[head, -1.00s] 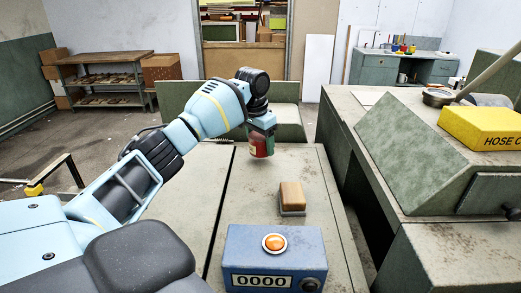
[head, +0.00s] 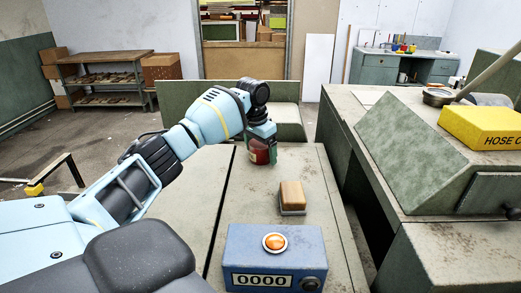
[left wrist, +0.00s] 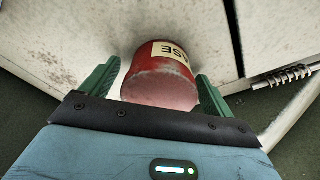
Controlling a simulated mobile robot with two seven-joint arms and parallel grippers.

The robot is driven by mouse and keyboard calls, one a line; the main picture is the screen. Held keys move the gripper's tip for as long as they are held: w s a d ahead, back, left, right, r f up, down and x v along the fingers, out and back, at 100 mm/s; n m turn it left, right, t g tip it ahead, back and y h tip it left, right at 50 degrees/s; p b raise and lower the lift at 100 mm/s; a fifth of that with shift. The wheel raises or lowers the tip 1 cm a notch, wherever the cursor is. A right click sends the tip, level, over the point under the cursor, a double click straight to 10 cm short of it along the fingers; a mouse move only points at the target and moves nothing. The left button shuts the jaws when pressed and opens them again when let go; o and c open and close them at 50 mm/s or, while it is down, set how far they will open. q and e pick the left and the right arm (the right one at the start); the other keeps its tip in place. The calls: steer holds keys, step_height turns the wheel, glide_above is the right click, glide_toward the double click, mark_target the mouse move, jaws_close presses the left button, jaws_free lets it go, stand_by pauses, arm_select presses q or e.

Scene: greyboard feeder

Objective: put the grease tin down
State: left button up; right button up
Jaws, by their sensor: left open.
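The grease tin (head: 259,152) is a small red tin with a pale label, standing on the far part of the grey table. It also shows in the left wrist view (left wrist: 160,88), where part of its label lettering reads "ASE". My left gripper (head: 262,143) is right at the tin from above and behind. In the left wrist view its green fingers (left wrist: 158,92) stand on either side of the tin, with a gap showing at the right finger. The gripper is open around the tin. My right gripper is not in view.
A wooden block with a grey base (head: 292,198) and a blue counter box (head: 274,258) with an orange button stand nearer on the table. A yellow hose box (head: 484,126) lies on the bench at the right. The table's middle left is clear.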

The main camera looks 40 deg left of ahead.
mark_target(256, 145)
arm_select(q)
steer(key=shift+r, duration=0.15)
steer(key=r, duration=0.4)
steer(key=s+r, duration=0.1)
steer(key=r, duration=0.7)
steer(key=shift+s+p, duration=0.3)
steer(key=shift+s, duration=0.1)
steer(key=shift+f, duration=0.15)
